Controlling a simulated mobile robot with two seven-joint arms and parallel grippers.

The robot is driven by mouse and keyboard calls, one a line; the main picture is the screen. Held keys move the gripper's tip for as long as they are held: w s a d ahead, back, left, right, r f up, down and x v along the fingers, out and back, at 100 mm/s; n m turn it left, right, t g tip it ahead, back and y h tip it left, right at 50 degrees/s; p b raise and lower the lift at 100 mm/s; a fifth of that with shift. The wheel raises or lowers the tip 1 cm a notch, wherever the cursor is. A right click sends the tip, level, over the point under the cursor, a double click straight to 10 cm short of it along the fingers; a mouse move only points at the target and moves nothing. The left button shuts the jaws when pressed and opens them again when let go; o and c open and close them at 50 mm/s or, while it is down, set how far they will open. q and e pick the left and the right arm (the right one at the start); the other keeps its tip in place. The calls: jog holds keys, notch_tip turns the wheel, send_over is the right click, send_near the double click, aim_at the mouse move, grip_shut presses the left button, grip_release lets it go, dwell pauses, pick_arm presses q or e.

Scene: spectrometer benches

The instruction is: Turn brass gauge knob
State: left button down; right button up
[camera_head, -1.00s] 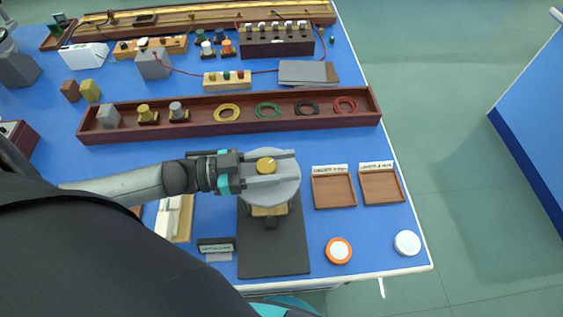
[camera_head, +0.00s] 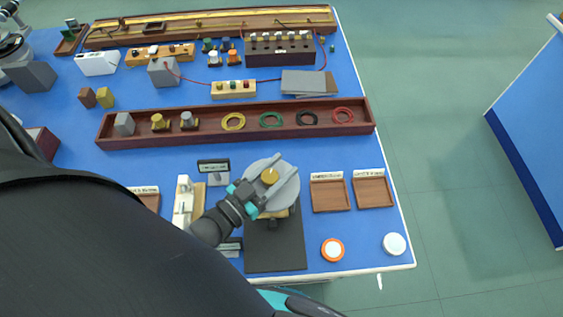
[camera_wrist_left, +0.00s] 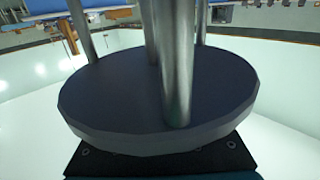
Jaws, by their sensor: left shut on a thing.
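The brass knob (camera_head: 270,176) sits on the round grey gauge top (camera_head: 258,169) of a stand on a black base plate (camera_head: 276,250). My left gripper (camera_head: 281,172) is over the gauge top, its two long grey fingers on either side of the knob, shut on it. The fingers point up and to the right. In the left wrist view a dark grey disc (camera_wrist_left: 110,95) fills the middle, with several upright silver rods across it; the knob cannot be made out there. My right gripper is not in view.
Two small wooden trays (camera_head: 331,203) (camera_head: 373,200) stand right of the gauge. An orange-rimmed round dish (camera_head: 332,250) and a white one (camera_head: 395,244) lie near the front edge. A long wooden trough (camera_head: 215,134) with wire coils lies behind. A pale wooden block assembly (camera_head: 197,196) is left.

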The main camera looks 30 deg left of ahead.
pick_arm(q)
jog(key=shift+a+n+t+y+p, duration=0.2)
jog(key=shift+n+y+p, duration=0.1)
jog(key=shift+n+y, duration=0.6)
jog(key=shift+a+n+t+y+p, duration=0.2)
jog(key=shift+n+y, duration=0.4)
jog(key=shift+y, duration=0.9)
jog(key=shift+c, duration=1.7)
grip_release()
jog(key=shift+w, duration=0.1)
jog(key=s, duration=1.5)
jog(key=shift+s+a+b, duration=0.15)
jog(key=shift+b, duration=0.3)
